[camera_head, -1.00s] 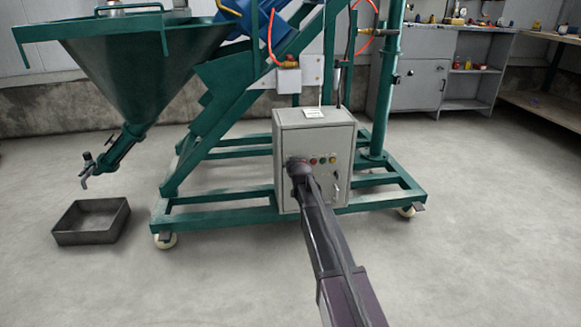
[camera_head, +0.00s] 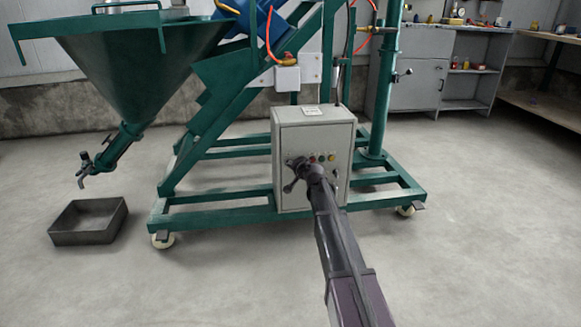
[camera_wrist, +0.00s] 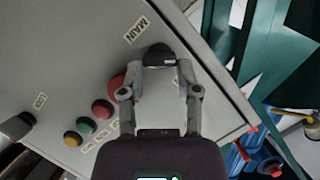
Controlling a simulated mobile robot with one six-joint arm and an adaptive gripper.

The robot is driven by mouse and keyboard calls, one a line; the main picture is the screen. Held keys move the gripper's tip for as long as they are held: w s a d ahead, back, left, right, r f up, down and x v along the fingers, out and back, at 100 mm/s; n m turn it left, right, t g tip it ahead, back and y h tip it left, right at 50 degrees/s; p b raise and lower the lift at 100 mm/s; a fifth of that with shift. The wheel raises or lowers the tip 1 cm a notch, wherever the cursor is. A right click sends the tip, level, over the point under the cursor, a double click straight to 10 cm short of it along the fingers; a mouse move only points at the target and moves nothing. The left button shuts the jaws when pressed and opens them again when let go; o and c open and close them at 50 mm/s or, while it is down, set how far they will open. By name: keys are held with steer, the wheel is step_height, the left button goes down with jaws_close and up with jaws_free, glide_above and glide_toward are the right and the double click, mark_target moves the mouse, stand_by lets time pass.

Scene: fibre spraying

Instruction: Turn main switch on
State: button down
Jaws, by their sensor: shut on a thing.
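The grey control box (camera_head: 290,135) stands on the green machine frame, with the main switch on its front panel. In the wrist view the main switch is a dark knob (camera_wrist: 158,52) beside the printed MAIN label (camera_wrist: 137,28). My gripper (camera_wrist: 158,68) has its two fingers closed around the knob, one on each side. The knob's switch position cannot be told.
Red (camera_wrist: 102,109), green (camera_wrist: 86,125) and yellow (camera_wrist: 72,138) buttons line the panel near my gripper, with another red one partly behind a finger. A second dark switch (camera_wrist: 15,127) is at the panel's far end. A metal tray (camera_head: 88,238) sits on the floor at left.

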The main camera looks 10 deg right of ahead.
steer(key=shift+w+m+y, duration=0.15)
steer(key=shift+m+y, duration=0.15)
steer(key=shift+m, duration=0.1)
steer(key=shift+c, duration=1.6)
jaws_free()
steer(key=shift+n, duration=0.3)
